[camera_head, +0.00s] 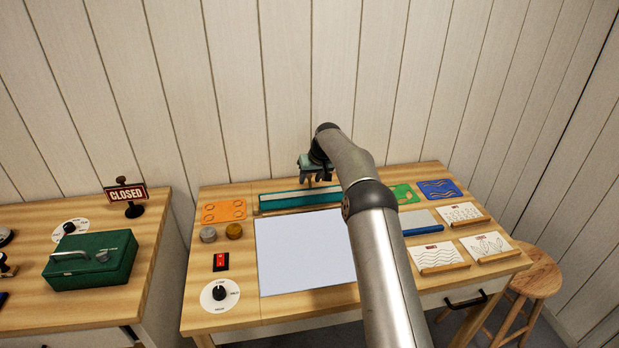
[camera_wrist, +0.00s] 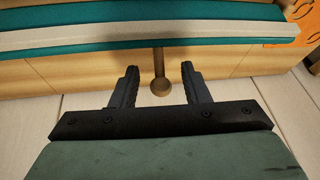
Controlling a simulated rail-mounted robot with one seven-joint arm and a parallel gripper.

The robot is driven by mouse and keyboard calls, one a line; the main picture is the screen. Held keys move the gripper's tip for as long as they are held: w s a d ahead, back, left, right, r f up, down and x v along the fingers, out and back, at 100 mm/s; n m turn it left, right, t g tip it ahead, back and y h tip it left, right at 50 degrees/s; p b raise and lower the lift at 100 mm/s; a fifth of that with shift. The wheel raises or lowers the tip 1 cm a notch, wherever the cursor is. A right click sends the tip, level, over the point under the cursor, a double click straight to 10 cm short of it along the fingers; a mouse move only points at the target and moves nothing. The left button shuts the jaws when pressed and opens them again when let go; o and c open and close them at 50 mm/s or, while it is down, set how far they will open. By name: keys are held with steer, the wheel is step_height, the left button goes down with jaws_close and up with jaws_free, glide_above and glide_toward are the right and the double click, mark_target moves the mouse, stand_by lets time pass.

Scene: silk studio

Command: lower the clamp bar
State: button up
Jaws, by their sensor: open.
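The clamp bar (camera_head: 278,198) is a long teal bar with a pale strip, along the back of the worktable behind the white sheet. It also crosses the top of the wrist view (camera_wrist: 90,37). A round brown knob on a short stem (camera_wrist: 161,87) shows below the bar in the wrist view. My gripper (camera_wrist: 160,70) is open, with one dark finger on each side of the knob and stem and visible gaps to both. In the head view my gripper (camera_head: 318,180) is at the back of the table, above the bar. I cannot tell the bar's height.
A white sheet (camera_head: 300,250) lies in front of the bar, partly behind my arm. An orange tile (camera_head: 224,211), two round pucks, a red switch (camera_head: 221,262) and a dial (camera_head: 220,295) are at left. Green and blue tiles and drawing cards (camera_head: 437,255) are at right.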

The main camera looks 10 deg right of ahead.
steer(key=shift+x, duration=0.95)
steer(key=shift+c, duration=0.3)
jaws_close()
